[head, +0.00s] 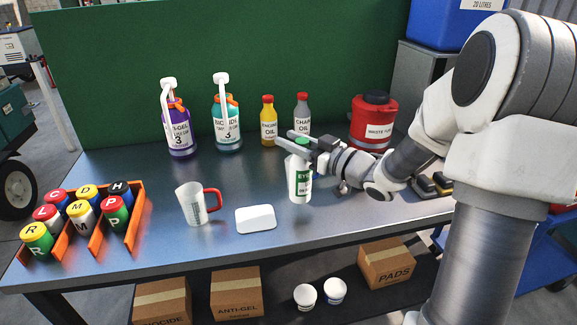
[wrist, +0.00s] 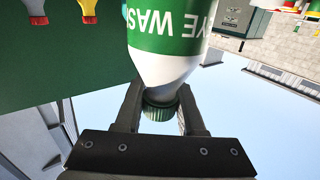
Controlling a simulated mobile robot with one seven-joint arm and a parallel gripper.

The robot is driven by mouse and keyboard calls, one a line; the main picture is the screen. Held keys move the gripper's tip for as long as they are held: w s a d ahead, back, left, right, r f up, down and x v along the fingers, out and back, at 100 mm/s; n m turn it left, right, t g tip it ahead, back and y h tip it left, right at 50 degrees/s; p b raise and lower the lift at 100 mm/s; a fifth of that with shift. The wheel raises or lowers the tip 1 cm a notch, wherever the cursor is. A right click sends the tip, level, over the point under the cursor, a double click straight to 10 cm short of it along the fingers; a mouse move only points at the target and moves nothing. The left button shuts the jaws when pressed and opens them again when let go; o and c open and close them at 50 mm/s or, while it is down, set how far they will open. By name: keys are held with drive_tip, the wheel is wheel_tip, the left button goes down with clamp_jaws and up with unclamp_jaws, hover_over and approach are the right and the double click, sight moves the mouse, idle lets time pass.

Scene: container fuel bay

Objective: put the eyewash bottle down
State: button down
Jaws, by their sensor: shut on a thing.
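The eyewash bottle (head: 299,184) is white with a green label and a green cap, upright near the middle of the bench in the head view. My gripper (head: 298,142) is shut on the bottle's neck, reaching in from the right. In the wrist view the eyewash bottle (wrist: 165,55) appears upside down, with its green cap (wrist: 161,112) between the two fingers of my gripper (wrist: 158,108). I cannot tell whether its base touches the grey metal bench (head: 345,225) or hangs just above it.
A white block (head: 255,220) and a jug with a red handle (head: 194,205) stand left of the bottle. Behind are the yellow bottle (head: 268,125), grey bottle (head: 302,112) and red waste can (head: 372,130). An orange rack (head: 98,238) is far left. Bench front right of the block is clear.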

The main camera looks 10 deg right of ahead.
drive_tip(key=shift+s+a+f+b, duration=0.1)
drive_tip(key=shift+a+f+b, duration=0.1)
drive_tip(key=shift+f, duration=0.6)
drive_tip(key=shift+s+a+f+b, duration=0.1)
drive_tip(key=shift+a+f+b, duration=0.1)
drive_tip(key=shift+f, duration=0.55)
drive_tip(key=shift+s+a+f+b, duration=0.1)
drive_tip(key=shift+a+f+b, duration=0.1)
drive_tip(key=shift+f, duration=0.6)
drive_tip(key=shift+f, duration=0.3)
drive_tip(key=c, duration=0.5)
unclamp_jaws()
drive_tip(key=shift+r, duration=0.1)
drive_tip(key=shift+r, duration=0.1)
drive_tip(key=p+v, duration=0.1)
drive_tip(key=v, duration=1.1)
drive_tip(key=shift+r, duration=0.1)
